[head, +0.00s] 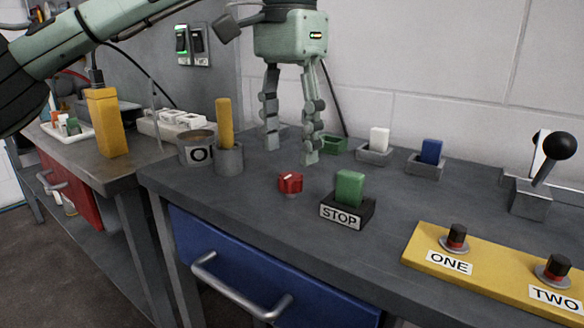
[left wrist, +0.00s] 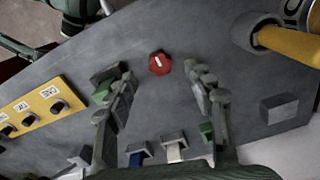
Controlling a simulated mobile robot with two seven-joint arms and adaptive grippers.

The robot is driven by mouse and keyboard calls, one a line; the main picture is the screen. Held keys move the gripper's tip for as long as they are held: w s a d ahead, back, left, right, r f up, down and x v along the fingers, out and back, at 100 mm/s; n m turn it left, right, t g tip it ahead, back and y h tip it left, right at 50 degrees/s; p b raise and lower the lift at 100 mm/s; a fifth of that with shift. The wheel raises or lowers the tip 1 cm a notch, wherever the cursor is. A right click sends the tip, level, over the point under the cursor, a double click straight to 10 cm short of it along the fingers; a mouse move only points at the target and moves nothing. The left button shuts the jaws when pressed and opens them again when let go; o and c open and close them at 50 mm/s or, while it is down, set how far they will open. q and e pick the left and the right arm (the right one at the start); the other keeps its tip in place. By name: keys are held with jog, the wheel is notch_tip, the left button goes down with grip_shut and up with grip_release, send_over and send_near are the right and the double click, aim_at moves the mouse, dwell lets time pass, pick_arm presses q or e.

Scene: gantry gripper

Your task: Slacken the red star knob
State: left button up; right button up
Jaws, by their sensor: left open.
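The red star knob (head: 290,183) stands on the grey bench top near its front edge, just left of the green STOP switch. It also shows in the left wrist view (left wrist: 160,63), with a white mark on its top. My left gripper (head: 291,155) points down with its two fingers apart and nothing between them. In the head view it is behind the knob and above it. In the left wrist view the knob lies ahead, between the lines of the two fingers (left wrist: 161,82). My right gripper does not show.
The green STOP switch (head: 349,188) stands close right of the knob. A yellow handle (head: 225,122) rises from a grey holder on the left. Grey blocks with white and blue rockers stand behind.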

aim_at(290, 176)
pick_arm(q)
jog(key=shift+f, duration=2.3)
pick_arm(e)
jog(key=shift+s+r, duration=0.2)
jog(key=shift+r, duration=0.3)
pick_arm(q)
jog(key=shift+c, duration=0.4)
jog(key=c, duration=1)
jog(key=shift+c, duration=0.2)
